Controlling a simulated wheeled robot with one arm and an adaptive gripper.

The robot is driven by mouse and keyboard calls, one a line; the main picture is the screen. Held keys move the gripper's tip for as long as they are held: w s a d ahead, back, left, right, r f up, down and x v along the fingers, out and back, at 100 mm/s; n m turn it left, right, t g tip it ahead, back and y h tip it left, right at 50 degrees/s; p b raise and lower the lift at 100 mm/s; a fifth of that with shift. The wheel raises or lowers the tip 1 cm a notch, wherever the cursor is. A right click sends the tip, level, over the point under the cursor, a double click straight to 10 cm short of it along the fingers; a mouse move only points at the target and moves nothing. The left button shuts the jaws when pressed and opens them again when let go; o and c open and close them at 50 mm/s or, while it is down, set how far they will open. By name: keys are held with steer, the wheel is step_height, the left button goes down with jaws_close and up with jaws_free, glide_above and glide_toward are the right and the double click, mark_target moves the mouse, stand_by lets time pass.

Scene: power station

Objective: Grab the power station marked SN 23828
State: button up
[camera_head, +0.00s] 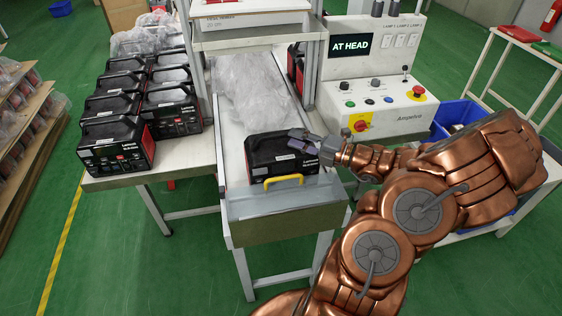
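A black power station (265,158) with a red side patch sits at the near end of the white conveyor, behind a yellow handle. It carries a small white label, but no serial number is readable. My gripper (308,143) is at its upper right, over the top edge and partly covering it. I cannot tell whether the fingers touch it or how far they are apart. Several similar power stations (112,143) stand in rows on the table at the left; their serial numbers are also too small to read.
A clear plate (287,202) with the yellow handle (284,180) closes the conveyor's near end. Plastic wrap (247,88) lies farther along it. A control panel (375,105) reading "AT HEAD" stands behind my arm. A blue bin (458,117) is at right. Green floor is open in front.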

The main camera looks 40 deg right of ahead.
mark_target(281, 132)
steer(key=shift+x, duration=2.6)
jaws_close()
